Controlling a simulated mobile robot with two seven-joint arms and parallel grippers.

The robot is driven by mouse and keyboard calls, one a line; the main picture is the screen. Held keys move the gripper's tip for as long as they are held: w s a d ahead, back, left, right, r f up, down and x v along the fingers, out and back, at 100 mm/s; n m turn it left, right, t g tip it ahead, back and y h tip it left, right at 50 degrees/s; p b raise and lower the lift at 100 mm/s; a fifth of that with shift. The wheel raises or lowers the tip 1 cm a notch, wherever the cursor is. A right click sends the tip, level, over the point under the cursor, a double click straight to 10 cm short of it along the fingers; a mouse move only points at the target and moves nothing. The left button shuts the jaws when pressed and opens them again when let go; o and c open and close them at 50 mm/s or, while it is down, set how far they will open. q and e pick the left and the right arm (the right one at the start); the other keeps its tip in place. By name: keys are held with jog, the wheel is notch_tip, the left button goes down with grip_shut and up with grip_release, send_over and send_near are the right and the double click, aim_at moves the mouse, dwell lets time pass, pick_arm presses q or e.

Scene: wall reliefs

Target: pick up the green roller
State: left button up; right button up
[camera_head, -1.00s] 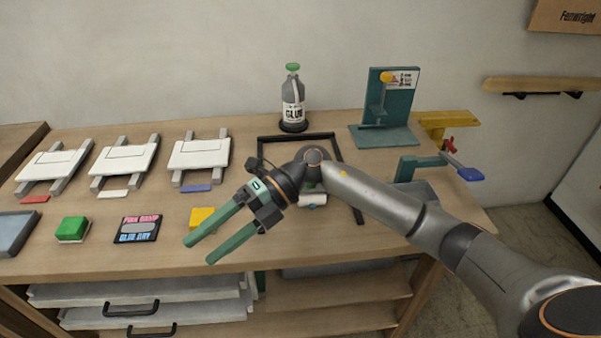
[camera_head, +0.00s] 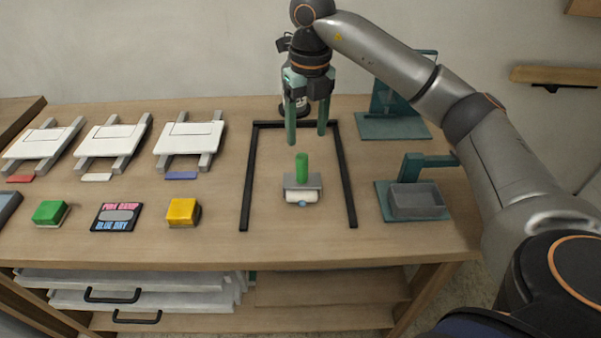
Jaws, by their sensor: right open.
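The green roller has an upright green handle (camera_head: 302,168) standing on a grey block with a white cylinder (camera_head: 300,196) at its front. It sits on the bench inside a black three-sided frame (camera_head: 248,190). My right gripper (camera_head: 307,138) points down, with its two green fingers apart and nothing between them. In the picture its fingertips are just above and behind the handle top, and they look apart from it. The gripper partly hides the glue bottle behind. My left gripper does not show.
A green block (camera_head: 49,212), a dark label card (camera_head: 117,217) and a yellow block (camera_head: 183,212) lie along the left front. White boards on grey rails (camera_head: 190,138) stand behind. A grey tray on a teal stand (camera_head: 418,201) is right of the frame. The bench (camera_head: 220,235) is clear around the roller.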

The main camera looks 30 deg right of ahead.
aim_at(301, 168)
jog(key=f, duration=0.7)
jog(key=a+f, duration=0.1)
jog(key=f, duration=0.2)
jog(key=shift+w+f+p, duration=0.1)
jog(key=shift+f+p, duration=0.15)
jog(key=shift+p, duration=0.15)
jog(key=shift+c, duration=0.2)
grip_shut()
